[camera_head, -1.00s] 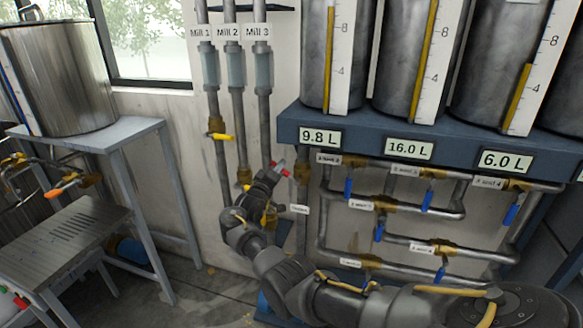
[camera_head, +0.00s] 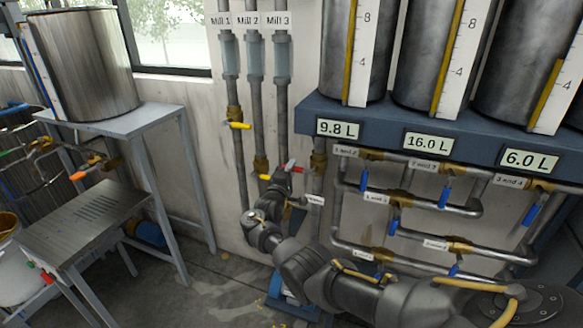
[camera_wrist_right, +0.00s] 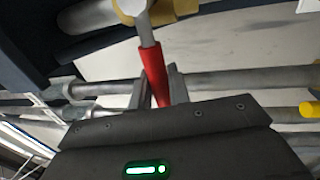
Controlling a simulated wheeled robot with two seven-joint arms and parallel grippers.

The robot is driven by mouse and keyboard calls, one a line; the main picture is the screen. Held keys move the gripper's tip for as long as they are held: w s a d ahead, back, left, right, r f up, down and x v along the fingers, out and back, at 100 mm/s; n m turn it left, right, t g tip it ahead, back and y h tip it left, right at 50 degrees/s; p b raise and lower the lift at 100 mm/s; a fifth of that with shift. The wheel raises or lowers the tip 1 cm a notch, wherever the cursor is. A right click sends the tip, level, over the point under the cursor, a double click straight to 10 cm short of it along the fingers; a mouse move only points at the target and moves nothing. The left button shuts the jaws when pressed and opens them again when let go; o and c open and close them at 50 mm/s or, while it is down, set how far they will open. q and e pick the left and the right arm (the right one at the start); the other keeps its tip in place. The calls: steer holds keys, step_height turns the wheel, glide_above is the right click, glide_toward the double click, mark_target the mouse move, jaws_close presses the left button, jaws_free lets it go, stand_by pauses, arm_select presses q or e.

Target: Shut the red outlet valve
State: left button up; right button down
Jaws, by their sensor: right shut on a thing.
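My right gripper (camera_head: 289,174) is at the wall pipes, low beside the Mill 3 line. In the right wrist view the red lever (camera_wrist_right: 153,72) runs from a grey stem at a brass valve body (camera_wrist_right: 182,8) down between the fingers (camera_wrist_right: 160,95). I cannot tell exactly how the lever lies relative to its pipe. A small white tag (camera_head: 316,199) hangs just right of the gripper. My left gripper is not in view.
Yellow levers sit on the Mill 1 (camera_head: 240,125) and Mill 2 (camera_head: 264,177) pipes close by. Right are tagged pipes with blue levers (camera_head: 364,181) under a blue tank shelf (camera_head: 375,127). A metal table (camera_head: 125,126) with a steel drum (camera_head: 85,62) stands left.

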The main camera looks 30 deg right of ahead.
steer(key=shift+f, duration=0.15)
steer(key=c, duration=1.4)
jaws_free()
steer(key=shift+o, duration=0.2)
steer(key=v, duration=1.1)
steer(key=shift+w, duration=0.1)
